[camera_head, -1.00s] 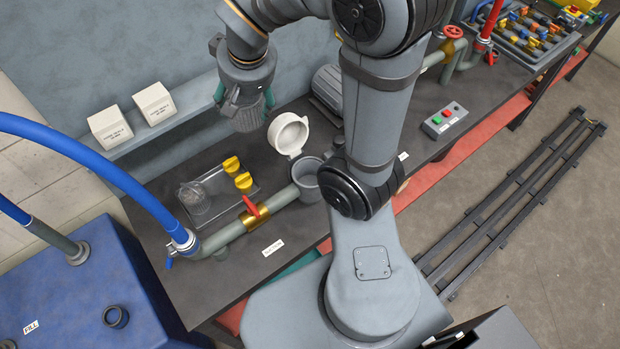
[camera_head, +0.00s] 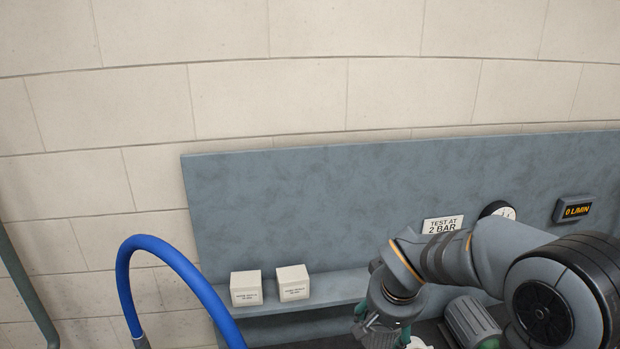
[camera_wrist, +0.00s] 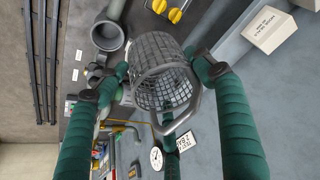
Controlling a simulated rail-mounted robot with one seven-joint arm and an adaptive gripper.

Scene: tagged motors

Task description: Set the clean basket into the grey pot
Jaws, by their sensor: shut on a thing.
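My gripper (camera_wrist: 162,68) is shut on a grey mesh basket (camera_wrist: 165,80), with one green finger on each side of its rim. The basket's open mouth and its wire handle face the wrist camera. The grey pot (camera_wrist: 108,36) shows in the wrist view, up and to the left of the basket and apart from it. Its round mouth is open. In the head view my gripper (camera_head: 380,328) is at the bottom edge, and the pot is out of frame.
Two white labelled boxes (camera_head: 246,288) (camera_head: 293,283) sit on the wall shelf (camera_head: 340,290). A blue hose (camera_head: 165,255) arches at the left. A grey motor (camera_head: 472,322) stands right of my gripper.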

